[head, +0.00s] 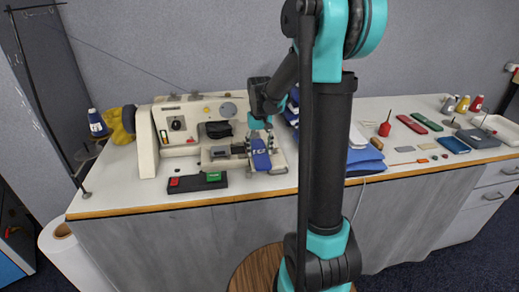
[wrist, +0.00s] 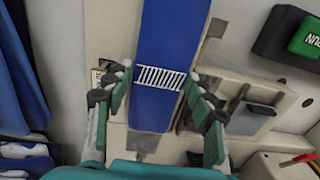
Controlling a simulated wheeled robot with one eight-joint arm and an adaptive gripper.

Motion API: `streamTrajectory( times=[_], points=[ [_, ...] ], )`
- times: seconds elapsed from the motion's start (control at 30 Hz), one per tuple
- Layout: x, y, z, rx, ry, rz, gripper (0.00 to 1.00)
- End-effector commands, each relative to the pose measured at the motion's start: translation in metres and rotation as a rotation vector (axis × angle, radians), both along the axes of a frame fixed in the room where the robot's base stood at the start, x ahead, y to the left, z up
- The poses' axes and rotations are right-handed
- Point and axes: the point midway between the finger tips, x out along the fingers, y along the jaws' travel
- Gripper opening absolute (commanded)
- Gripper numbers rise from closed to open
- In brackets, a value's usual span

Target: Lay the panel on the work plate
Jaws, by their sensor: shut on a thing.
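The panel is a long blue strip (head: 261,158) with white markings. In the wrist view the panel (wrist: 165,50) runs from the top edge down between my fingers, with a white ladder-like mark across it. My gripper (head: 259,126) is shut on the panel near its far end; in the wrist view my gripper's fingers (wrist: 158,100) stand on either side of it. The pale work plate (head: 279,160) is beneath the panel, beside the sewing machine. The plate (wrist: 113,25) shows along the panel's edges. I cannot tell whether the panel touches it.
The cream sewing machine (head: 178,128) stands just left. A black switch box (head: 198,182) with red and green buttons lies at the front edge. Folded blue cloth (head: 365,158) lies right of my arm. Small tools and cases (head: 426,122) lie farther right.

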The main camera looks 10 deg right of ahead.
Motion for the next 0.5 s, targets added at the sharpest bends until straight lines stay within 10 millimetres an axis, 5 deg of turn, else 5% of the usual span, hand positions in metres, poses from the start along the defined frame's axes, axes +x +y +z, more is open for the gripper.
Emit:
streamTrajectory(
  times=[0.17,0.2,0.23,0.5],
  points=[
    [0.0002,0.0000,-0.0028,0.000,0.000,0.000,0.25],
    [0.0002,0.0000,-0.0023,0.000,0.000,0.000,0.59],
    [0.0002,0.0000,-0.0023,0.000,0.000,0.000,0.63],
    [0.0001,0.0000,-0.0020,0.000,0.000,0.000,0.63]
  ],
)
